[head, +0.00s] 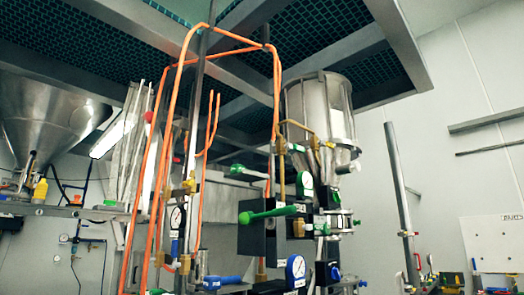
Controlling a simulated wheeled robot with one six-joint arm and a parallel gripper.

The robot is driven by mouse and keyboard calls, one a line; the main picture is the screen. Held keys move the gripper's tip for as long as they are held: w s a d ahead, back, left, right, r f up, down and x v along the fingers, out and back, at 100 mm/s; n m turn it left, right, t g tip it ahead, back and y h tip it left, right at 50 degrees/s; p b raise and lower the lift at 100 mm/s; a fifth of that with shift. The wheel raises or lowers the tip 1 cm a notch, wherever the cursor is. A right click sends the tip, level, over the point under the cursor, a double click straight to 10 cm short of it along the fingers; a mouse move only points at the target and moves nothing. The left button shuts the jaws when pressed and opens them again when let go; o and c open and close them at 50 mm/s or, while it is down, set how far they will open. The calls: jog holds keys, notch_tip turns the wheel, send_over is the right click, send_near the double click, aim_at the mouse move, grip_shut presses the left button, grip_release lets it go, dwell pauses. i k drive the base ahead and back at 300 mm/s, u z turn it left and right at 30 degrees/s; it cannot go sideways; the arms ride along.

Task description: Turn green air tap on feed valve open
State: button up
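Several green handles show in the head view, and I cannot tell for sure which one is the air tap on the feed valve. A small green knob (237,168) is further back, left of the orange hose. My gripper is not in view.
Orange hoses (193,45) loop around upright metal posts in front of the equipment. A blue-rimmed gauge (296,267) and a blue handle (222,282) sit low in the middle. A steel hopper (50,117) hangs at the left. A leaning grey post (401,200) stands at the right.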

aim_at(296, 147)
jog(key=u, duration=0.35)
jog(key=i, duration=0.9)
jog(key=z, duration=1.05)
jog(key=k, duration=0.6)
jog(key=u, duration=0.95)
